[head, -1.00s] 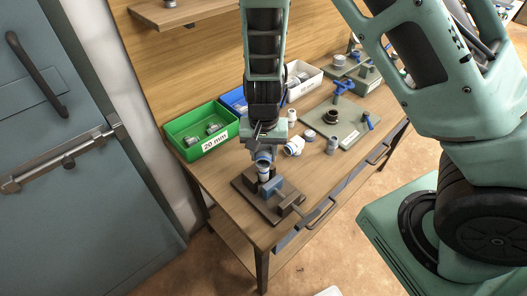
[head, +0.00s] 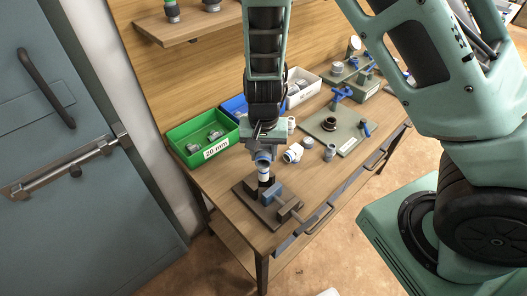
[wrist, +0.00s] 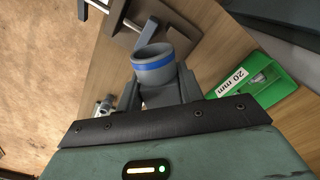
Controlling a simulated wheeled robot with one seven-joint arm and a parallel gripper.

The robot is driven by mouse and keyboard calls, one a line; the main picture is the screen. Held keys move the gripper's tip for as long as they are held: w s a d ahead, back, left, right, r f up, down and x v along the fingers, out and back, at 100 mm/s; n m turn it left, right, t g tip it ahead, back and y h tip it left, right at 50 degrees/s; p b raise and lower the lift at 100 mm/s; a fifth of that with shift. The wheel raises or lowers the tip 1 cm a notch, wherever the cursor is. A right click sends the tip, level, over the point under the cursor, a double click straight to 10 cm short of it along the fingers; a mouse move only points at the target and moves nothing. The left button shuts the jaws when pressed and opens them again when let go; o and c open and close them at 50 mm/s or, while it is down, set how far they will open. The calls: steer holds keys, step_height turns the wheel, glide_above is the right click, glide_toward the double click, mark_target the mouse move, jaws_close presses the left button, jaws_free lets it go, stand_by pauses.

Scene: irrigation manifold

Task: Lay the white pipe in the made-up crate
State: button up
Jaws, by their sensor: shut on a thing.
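My gripper (head: 263,153), pointing down over the near end of the bench, is shut on a short pipe piece (head: 264,171). In the head view this piece looks pale with a blue-grey ring at the top. A green crate (head: 193,157) labelled 20 mm holds grey fittings. A blue crate (head: 234,106) and a white crate (head: 309,90) stand behind, partly hidden by my arm.
White and grey fittings (head: 293,153) lie loose right of my gripper. A green-grey plate (head: 347,137) with a dark ring and blue-handled valves is farther right. A shelf (head: 190,27) hangs above the crates. Bare bench lies between the green crate and the clamp.

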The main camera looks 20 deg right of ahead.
mark_target(263, 148)
steer(key=shift+r+p, duration=3.35)
steer(key=shift+r, duration=0.3)
steer(key=shift+c, duration=0.4)
